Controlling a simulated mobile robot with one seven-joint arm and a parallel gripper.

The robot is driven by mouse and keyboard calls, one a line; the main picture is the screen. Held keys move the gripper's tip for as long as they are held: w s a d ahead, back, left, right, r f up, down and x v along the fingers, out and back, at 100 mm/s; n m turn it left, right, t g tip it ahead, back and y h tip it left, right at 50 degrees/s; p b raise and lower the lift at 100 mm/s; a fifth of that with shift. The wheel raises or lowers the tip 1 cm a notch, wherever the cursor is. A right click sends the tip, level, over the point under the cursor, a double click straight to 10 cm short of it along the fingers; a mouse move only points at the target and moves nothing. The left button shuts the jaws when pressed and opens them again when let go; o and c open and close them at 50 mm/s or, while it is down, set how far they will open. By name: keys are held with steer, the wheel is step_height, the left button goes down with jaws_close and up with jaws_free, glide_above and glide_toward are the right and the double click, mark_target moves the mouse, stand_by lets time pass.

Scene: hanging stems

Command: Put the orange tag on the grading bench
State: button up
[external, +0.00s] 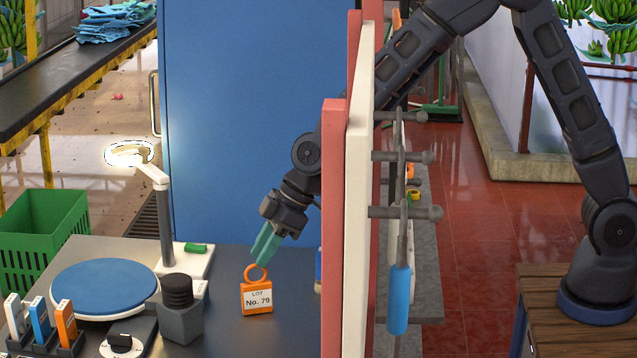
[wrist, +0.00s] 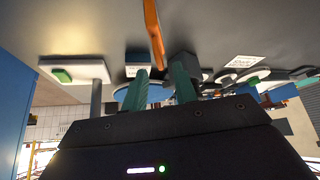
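The orange tag (external: 257,297) has a ring on top and a white label reading "LOT No. 79". It is upright over the dark top of the grading bench (external: 230,335); I cannot tell whether its lower edge touches the bench. My gripper (external: 262,252) points down at the ring from above. In the wrist view the teal fingers (wrist: 160,72) are apart, and the orange tag (wrist: 153,30) shows edge-on, its ring end in the gap between the fingertips. A gap shows on both sides of it.
A dark block with a black knob (external: 180,310), a lamp (external: 165,220) and a blue round plate (external: 105,288) stand left of the tag. A white and red upright panel (external: 350,200) with pegs (external: 405,157) and a blue-handled tool (external: 398,300) stands right, close to my arm.

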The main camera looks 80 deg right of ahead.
steer(key=s+d+r+m, duration=0.1)
steer(key=s+d+r, duration=0.1)
steer(key=s+r, duration=1)
steer(key=s+d+r+m, duration=0.1)
steer(key=s+r, duration=0.8)
steer(key=s, duration=0.5)
steer(key=s+d+r+m+g+h, duration=0.1)
steer(key=s+d, duration=0.3)
steer(key=s, duration=1.7)
steer(key=shift+s+d+r+m+h, duration=0.15)
steer(key=shift+s+m+h, duration=0.15)
steer(key=shift+m+h, duration=0.45)
